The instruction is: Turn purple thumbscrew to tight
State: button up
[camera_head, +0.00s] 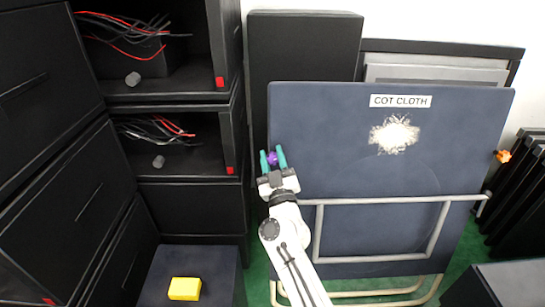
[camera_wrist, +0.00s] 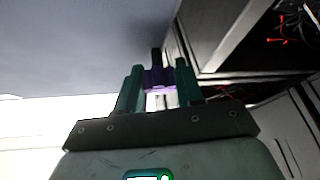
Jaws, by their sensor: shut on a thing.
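The purple thumbscrew (camera_head: 272,158) sits at the left edge of the dark blue panel labelled "COT CLOTH" (camera_head: 340,175). My gripper (camera_head: 273,160) has its two teal fingers on either side of the thumbscrew and is shut on it. In the wrist view the purple thumbscrew (camera_wrist: 158,78) shows between the teal fingertips of my gripper (camera_wrist: 158,88), with a dark shaft beyond it. The fingers hide part of the thumbscrew, and I cannot tell how far it is turned.
Black cabinets with open bays of wires (camera_head: 165,145) stand close on the left. A yellow block (camera_head: 185,288) rests on a dark box at lower left. An orange knob (camera_head: 503,156) is at the panel's right. A metal tube frame (camera_head: 380,201) crosses the panel. Green floor shows below.

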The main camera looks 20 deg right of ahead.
jog(key=m+h+p, duration=0.1)
jog(key=m+h, duration=0.2)
jog(key=m, duration=0.1)
jog(key=m+g+h+p, duration=0.1)
jog(key=m+h, duration=0.2)
jog(key=m, duration=0.2)
jog(key=shift+a+r, duration=0.1)
jog(key=shift+a, duration=0.05)
jog(key=m+g+h, duration=0.1)
jog(key=m, duration=0.2)
jog(key=m+g+h+p, duration=0.1)
jog(key=m+g+h, duration=0.1)
jog(key=m, duration=0.1)
jog(key=m+g+h+p, duration=0.1)
jog(key=m+g+h, duration=0.1)
jog(key=m, duration=0.2)
jog(key=m+g+h+p, duration=0.1)
jog(key=m+g+p, duration=0.2)
jog(key=m, duration=0.3)
jog(key=shift+m+g, duration=0.3)
jog(key=shift+g, duration=0.4)
jog(key=m+g+p, duration=0.1)
jog(key=m+g+y+p, duration=0.1)
jog(key=m, duration=0.1)
jog(key=shift+s+d+m, duration=0.1)
jog(key=shift+d+m, duration=0.1)
jog(key=shift+m, duration=0.1)
jog(key=shift+f+m+g+p, duration=0.3)
jog(key=shift+m+p, duration=0.1)
jog(key=shift+p, duration=0.1)
